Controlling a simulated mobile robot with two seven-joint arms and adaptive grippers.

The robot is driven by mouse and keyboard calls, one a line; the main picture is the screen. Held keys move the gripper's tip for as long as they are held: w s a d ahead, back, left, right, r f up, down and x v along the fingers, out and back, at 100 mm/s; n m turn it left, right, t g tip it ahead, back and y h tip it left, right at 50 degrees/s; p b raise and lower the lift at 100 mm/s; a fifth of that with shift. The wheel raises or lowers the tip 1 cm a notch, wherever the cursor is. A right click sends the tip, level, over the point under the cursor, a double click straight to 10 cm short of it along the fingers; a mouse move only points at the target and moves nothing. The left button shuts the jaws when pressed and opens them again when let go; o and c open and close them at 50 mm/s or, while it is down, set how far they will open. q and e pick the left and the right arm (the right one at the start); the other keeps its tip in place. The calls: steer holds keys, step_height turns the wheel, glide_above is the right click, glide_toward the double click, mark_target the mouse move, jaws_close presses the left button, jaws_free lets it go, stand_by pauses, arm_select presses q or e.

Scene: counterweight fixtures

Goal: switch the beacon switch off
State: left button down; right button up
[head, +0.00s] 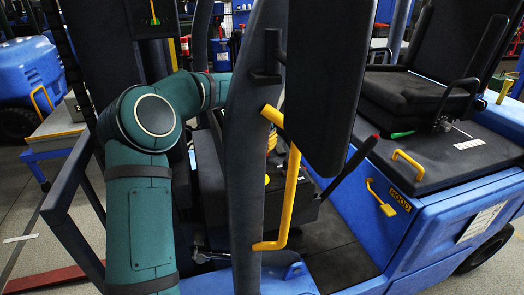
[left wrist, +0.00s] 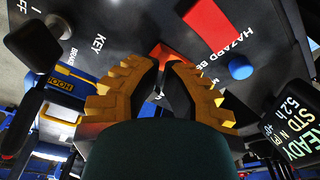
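A red block (left wrist: 210,25) sits by that lettering, and a smaller orange-red piece (left wrist: 168,54) shows just beyond my fingertips. I cannot tell which of the two is the beacon switch, or its position. My left gripper (left wrist: 164,66) has yellow fingers with black pads, partly open with a narrow gap. I cannot tell whether it touches the orange-red piece. In the head view my teal left arm reaches behind the dark post, which hides its gripper. My right gripper is out of view.

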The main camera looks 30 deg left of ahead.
mark_target(263, 153)
arm_select(q)
steer(key=shift+s+f+b, duration=0.1)
steer(key=shift+f+b, duration=0.5)
steer(key=shift+f, duration=0.55)
stand_by(0.5)
steer(key=shift+r+p, duration=0.85)
steer(key=shift+r, duration=0.05)
steer(key=shift+r+p, duration=2.3)
steer(key=shift+r, duration=0.4)
